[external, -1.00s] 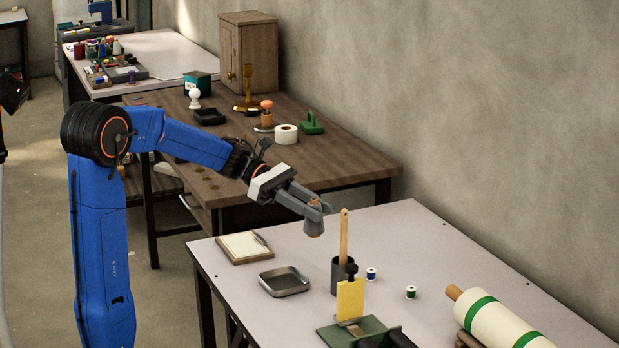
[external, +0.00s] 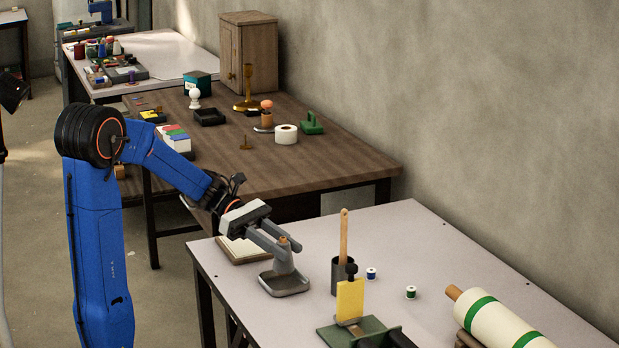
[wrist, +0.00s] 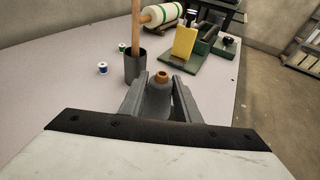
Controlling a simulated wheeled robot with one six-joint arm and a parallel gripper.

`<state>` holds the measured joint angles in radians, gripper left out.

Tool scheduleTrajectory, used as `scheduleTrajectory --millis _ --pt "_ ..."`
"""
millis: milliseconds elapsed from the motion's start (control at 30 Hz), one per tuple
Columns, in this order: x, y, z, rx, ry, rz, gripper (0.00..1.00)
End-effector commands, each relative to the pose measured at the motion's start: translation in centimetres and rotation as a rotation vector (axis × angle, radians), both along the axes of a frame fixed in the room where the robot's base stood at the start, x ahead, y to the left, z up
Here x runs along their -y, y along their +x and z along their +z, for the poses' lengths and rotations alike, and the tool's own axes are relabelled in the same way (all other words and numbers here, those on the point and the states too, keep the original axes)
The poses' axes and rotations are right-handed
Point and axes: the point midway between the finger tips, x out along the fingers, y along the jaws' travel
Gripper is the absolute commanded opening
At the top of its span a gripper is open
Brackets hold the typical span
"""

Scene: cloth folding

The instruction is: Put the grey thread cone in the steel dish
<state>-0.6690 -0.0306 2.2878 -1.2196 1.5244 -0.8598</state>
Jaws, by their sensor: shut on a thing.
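The grey thread cone (external: 284,262) has a brown top and stands upright between the fingers of my gripper (external: 283,248). My gripper is shut on it. The cone also shows in the wrist view (wrist: 159,99), held between both fingers. The steel dish (external: 285,288) is a shallow square tray near the left edge of the pale table. The cone is over the inside of the dish, with its lower end at or very near the dish floor. I cannot tell whether it touches. The dish is hidden in the wrist view.
A notepad (external: 240,252) lies behind the dish. To the right stand a dark cup (external: 343,277) with a wooden stick, two small thread spools (external: 371,273), a yellow card (external: 350,299) on a green base, and a white roll with green bands (external: 500,320). The table's far right is clear.

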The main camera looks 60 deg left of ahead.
Motion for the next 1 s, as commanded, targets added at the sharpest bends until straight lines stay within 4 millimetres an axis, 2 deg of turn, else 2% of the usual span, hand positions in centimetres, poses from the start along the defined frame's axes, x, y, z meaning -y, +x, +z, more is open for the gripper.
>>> scheduleTrajectory --millis 200,600,633,700,1000 --pt "0.0 0.0 -2.7 -0.003 -0.001 0.001 0.03" --pt "0.0 0.0 -3.2 0.000 0.000 0.000 0.03" --pt "0.0 0.0 -3.2 0.001 0.000 0.000 0.34" --pt "0.0 0.0 -3.2 0.001 0.000 0.000 0.48" --pt "0.0 0.0 -3.1 0.001 0.000 0.000 0.48"
